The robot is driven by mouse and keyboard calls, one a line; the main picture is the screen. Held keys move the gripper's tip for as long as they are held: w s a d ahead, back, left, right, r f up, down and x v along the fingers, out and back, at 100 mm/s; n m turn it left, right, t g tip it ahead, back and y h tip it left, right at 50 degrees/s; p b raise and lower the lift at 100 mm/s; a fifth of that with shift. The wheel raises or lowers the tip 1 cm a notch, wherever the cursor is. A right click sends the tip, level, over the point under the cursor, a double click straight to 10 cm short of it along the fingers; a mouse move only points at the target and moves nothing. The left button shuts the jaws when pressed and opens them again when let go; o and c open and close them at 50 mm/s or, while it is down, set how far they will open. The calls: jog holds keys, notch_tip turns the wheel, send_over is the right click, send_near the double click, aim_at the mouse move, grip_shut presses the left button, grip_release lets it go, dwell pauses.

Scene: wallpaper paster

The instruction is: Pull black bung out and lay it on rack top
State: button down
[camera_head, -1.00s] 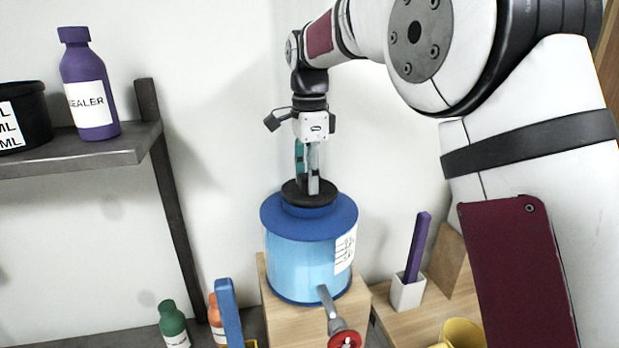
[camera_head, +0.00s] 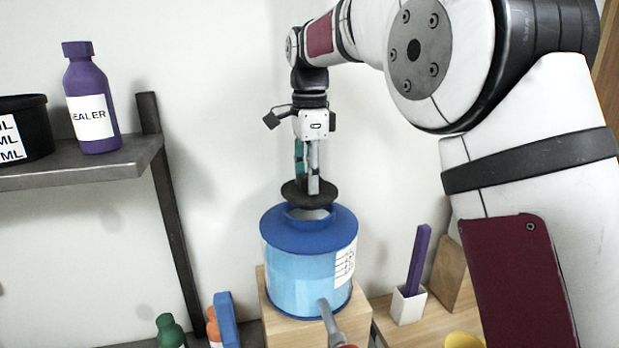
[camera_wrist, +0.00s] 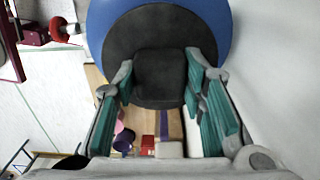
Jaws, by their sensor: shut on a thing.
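The black bung (camera_head: 297,199) is a dark disc just above the open neck of the blue drum (camera_head: 308,262). My gripper (camera_head: 312,190) points down and is shut on the bung's upper part. The drum's pale opening shows below the bung, so the bung looks lifted clear of it. In the wrist view, my gripper's teal-padded fingers (camera_wrist: 162,88) sit on either side of the bung's square grip, and the dark bung disc (camera_wrist: 120,40) covers the middle of the blue lid. The rack (camera_head: 90,165) is the grey shelf at the left.
A purple sealer bottle (camera_head: 90,95) and a black tub (camera_head: 28,130) stand on the rack's top. The drum stands on a wooden block (camera_head: 290,328) with a tap at its front. A white holder with a purple stick (camera_head: 418,262) is at the right.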

jog(key=shift+r, duration=2)
